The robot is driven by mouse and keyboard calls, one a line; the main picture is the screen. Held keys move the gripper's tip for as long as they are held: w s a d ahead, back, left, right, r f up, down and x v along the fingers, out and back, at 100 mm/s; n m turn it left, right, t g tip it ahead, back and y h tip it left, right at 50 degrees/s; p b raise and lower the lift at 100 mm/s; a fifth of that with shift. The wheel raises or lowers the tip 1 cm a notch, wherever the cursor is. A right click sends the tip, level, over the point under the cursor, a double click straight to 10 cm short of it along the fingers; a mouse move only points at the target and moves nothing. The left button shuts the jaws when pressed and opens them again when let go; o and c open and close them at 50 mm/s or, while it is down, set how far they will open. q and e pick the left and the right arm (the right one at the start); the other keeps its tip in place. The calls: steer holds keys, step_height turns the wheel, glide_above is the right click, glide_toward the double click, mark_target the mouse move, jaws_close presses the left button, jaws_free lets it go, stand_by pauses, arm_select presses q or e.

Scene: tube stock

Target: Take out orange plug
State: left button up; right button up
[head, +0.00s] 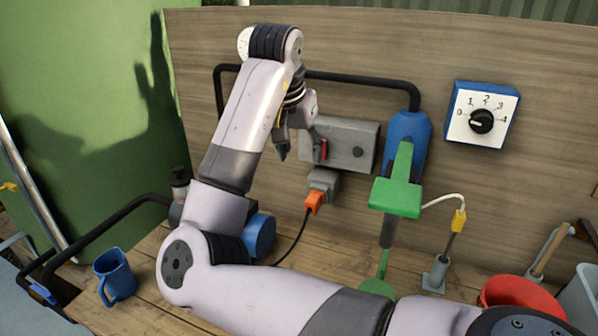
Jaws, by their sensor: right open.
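The orange plug (313,203) sits at a small grey socket (325,181) under a grey box with a red switch (323,149) on the wooden back panel. A black cable (297,238) runs from the plug down to the bench. My right gripper (284,143) is above and left of the plug, apart from it, pointing downward. It is open and holds nothing visible; its fingers are partly hidden by the wrist. My left gripper is not in view.
A green and blue press-like tool (397,190) stands right of the plug. A yellow-handled tool (459,220) stands in a grey holder, with a red bucket (515,293) beyond. A blue mug (115,277) is at left. A dial (482,120) is on the panel.

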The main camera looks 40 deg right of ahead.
step_height(320, 180, down, 3)
steer(key=b, duration=0.2)
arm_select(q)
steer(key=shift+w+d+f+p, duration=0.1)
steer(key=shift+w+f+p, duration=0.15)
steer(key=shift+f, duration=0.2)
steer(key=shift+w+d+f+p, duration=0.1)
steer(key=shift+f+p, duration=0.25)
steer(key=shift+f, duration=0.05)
arm_select(e)
glide_toward(310, 206)
steer(key=x, duration=0.9)
steer(key=shift+c, duration=0.2)
jaws_close()
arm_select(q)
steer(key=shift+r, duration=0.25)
arm_select(e)
steer(key=shift+a, duration=0.25)
